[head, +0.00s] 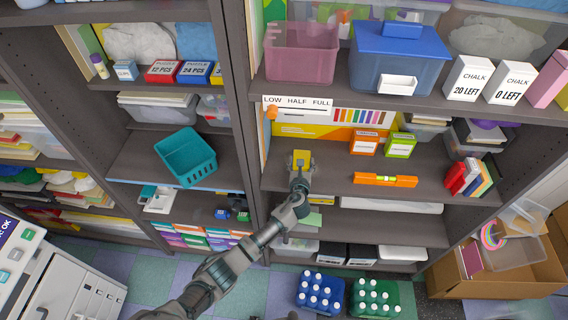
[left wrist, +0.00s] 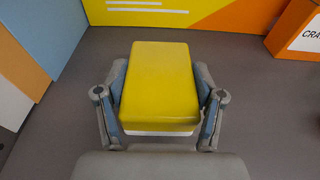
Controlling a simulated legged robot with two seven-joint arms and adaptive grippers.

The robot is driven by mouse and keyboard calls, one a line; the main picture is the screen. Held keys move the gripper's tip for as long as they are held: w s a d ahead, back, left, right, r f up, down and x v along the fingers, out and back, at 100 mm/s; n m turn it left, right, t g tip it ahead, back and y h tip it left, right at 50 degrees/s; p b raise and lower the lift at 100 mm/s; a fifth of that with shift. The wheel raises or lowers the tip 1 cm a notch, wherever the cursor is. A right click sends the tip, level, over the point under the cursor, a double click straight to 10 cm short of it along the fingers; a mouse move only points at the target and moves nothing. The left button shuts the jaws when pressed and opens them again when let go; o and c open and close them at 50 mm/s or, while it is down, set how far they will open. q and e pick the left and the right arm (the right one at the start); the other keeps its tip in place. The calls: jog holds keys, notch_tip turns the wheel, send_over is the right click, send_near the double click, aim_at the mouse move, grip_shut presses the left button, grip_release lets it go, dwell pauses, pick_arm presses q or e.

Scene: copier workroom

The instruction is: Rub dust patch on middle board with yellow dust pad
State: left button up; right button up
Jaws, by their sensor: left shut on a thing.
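The yellow dust pad (head: 302,158) is held in my left gripper (head: 300,165) over the middle board (head: 335,170) of the right-hand shelf unit. In the left wrist view the yellow pad (left wrist: 160,85) fills the space between the two fingers of my left gripper (left wrist: 160,105), with a white layer along its lower edge. The pad is close to the grey board (left wrist: 250,95); I cannot tell whether it touches. No dust patch shows in either view; the pad and gripper may hide it. My right gripper is not in view.
On the same board stand orange and green crayon boxes (head: 364,143), an orange level (head: 385,180) and several upright books (head: 468,178). The shelf upright (head: 240,100) is left of my gripper. A LOW HALF FULL strip (head: 297,103) is on the board edge above.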

aim_at(319, 170)
pick_arm(q)
jog(key=shift+d+f, duration=0.1)
jog(key=shift+d, duration=0.15)
jog(key=d+b, duration=0.2)
jog(key=d, duration=0.3)
jog(key=shift+d+f, duration=0.1)
jog(key=shift+d, duration=0.6)
jog(key=a+p, duration=0.2)
jog(key=a, duration=0.1)
jog(key=a+p, duration=0.3)
jog(key=shift+a+r, duration=0.2)
jog(key=shift+a, duration=0.1)
jog(key=shift+a+f, duration=0.1)
jog(key=shift+a, duration=0.15)
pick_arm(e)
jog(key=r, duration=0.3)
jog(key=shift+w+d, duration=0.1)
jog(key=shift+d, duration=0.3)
